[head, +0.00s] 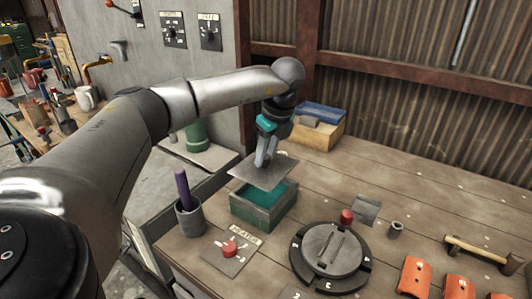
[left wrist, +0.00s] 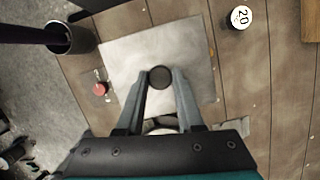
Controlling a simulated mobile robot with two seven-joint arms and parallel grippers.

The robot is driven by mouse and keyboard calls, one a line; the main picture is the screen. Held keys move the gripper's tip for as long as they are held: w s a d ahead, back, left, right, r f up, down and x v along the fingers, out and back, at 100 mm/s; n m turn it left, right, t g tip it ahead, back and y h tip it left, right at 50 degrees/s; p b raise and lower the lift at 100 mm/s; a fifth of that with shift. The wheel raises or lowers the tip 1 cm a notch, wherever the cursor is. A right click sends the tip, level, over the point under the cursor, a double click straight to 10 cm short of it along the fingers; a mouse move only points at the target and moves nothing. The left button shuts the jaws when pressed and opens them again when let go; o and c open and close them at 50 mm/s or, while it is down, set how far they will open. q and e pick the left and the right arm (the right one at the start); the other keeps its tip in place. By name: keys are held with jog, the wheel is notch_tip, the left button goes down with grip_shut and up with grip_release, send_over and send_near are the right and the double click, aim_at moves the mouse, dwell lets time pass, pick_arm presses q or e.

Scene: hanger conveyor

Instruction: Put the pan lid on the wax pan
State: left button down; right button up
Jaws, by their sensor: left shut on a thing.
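The pan lid (head: 272,176) is a flat grey square plate, held above the wax pan (head: 256,216) and apart from it. The pan is a greenish open box with teal wax showing inside, partly hidden by the lid. My left gripper (head: 263,158) is shut on the lid's knob from above. In the left wrist view, the lid (left wrist: 130,62) spreads out below the fingers, and its dark round knob (left wrist: 160,77) sits between the fingertips. The pan cannot be made out there. My right gripper is not in view.
A cup with a purple stick (head: 189,218) and a heater panel with a red knob (head: 230,248) stand left and in front of the pan. A round dark dial fixture (head: 330,252) is to the right. Blue and yellow boxes (head: 318,125) stand behind.

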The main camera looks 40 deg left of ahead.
aim_at(268, 168)
pick_arm(q)
notch_tip(268, 168, down, 4)
jog(key=b, duration=0.2)
jog(key=shift+r+b, duration=0.25)
jog(key=shift+b, duration=0.05)
jog(key=shift+f+b, duration=0.4)
jog(key=shift+f, duration=0.4)
jog(key=shift+f+b, duration=0.3)
jog(key=shift+f, duration=0.45)
dwell(0.4)
jog(key=c, duration=0.8)
grip_release()
jog(key=shift+o, duration=0.5)
jog(key=o, duration=0.5)
jog(key=p+v, duration=0.2)
jog(key=v, duration=1.3)
jog(key=shift+r, duration=0.15)
